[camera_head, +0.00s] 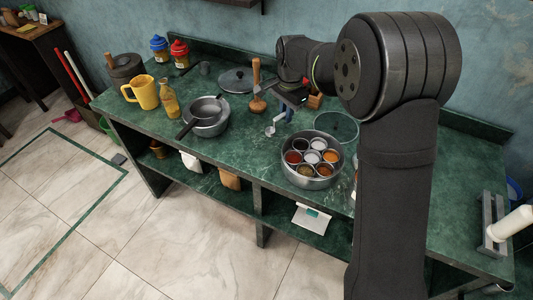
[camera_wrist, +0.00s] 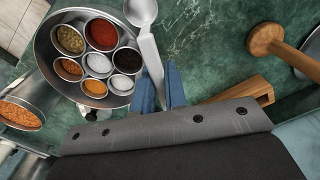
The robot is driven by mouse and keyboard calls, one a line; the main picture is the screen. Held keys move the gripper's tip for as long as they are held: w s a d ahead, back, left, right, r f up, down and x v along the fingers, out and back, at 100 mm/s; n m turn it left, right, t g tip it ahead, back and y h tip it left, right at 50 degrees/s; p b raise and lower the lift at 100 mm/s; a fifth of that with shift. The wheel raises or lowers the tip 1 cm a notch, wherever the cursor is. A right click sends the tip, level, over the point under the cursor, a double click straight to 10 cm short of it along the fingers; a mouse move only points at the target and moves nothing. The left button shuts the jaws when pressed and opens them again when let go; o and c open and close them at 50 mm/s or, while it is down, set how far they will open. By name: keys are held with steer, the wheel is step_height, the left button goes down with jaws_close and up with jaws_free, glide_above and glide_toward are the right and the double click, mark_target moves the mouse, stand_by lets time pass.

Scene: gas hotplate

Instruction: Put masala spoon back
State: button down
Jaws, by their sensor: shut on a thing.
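The masala spoon is a small metal ladle (camera_wrist: 141,11) with a flat grey handle (camera_wrist: 151,58). My gripper (camera_wrist: 160,88) is shut on the handle between its blue fingers in the wrist view, and the bowl points away from it. In the head view the spoon (camera_head: 270,130) hangs from my gripper (camera_head: 286,115), left of and behind the masala box. The round steel masala box (camera_head: 312,184) is open and holds several small cups of coloured spices and white powder. It also shows at the upper left in the wrist view (camera_wrist: 45,56).
A clear round lid (camera_head: 337,126) lies behind the box. A wooden masher (camera_head: 258,90) stands behind my gripper, with a wooden block (camera_head: 315,101) to the right. A pan on a pot (camera_head: 205,115) stands left. Counter between pot and box is clear.

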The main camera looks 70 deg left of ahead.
steer(key=f, duration=0.2)
steer(key=s+f, duration=0.1)
steer(key=f, duration=0.3)
steer(key=shift+s+a, duration=0.2)
steer(key=shift+a, duration=0.15)
steer(key=shift+f, duration=2.05)
steer(key=shift+f, duration=0.15)
steer(key=c, duration=1.5)
jaws_free()
steer(key=shift+o, duration=0.2)
steer(key=r, duration=1.2)
steer(key=shift+w+d+r, duration=0.15)
steer(key=shift+d+r, duration=0.05)
steer(key=shift+d, duration=0.05)
